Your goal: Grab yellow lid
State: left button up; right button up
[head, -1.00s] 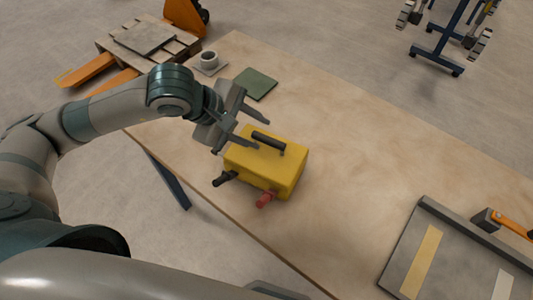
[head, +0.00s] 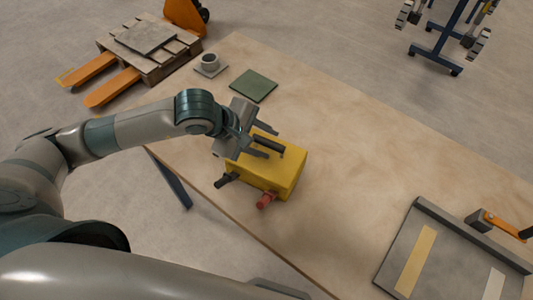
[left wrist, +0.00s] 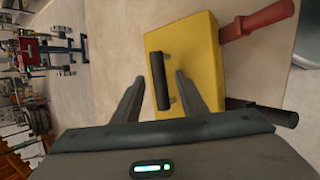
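A yellow box-shaped thing with a yellow lid (head: 285,168) stands on the wooden table, with a black bar handle (head: 269,144) on top. A black grip (head: 227,180) and a red grip (head: 267,200) stick out of its near side. My left gripper (head: 272,142) is open, with its fingers at the black handle. In the left wrist view the handle (left wrist: 160,80) lies between the two open fingers (left wrist: 158,90), apart from both. The yellow top (left wrist: 195,50) shows beyond them. My right gripper is not in view.
A green square mat (head: 253,86) and a grey cup (head: 210,61) on a coaster lie behind the box on the table. A grey tray (head: 440,262) with strips lies at the right. The middle of the table (head: 350,140) is clear.

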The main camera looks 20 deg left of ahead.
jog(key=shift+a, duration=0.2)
pick_arm(q)
jog(key=shift+c, duration=1.3)
grip_shut()
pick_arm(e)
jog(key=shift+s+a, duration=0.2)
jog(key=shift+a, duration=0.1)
pick_arm(q)
jog(key=shift+r, duration=0.15)
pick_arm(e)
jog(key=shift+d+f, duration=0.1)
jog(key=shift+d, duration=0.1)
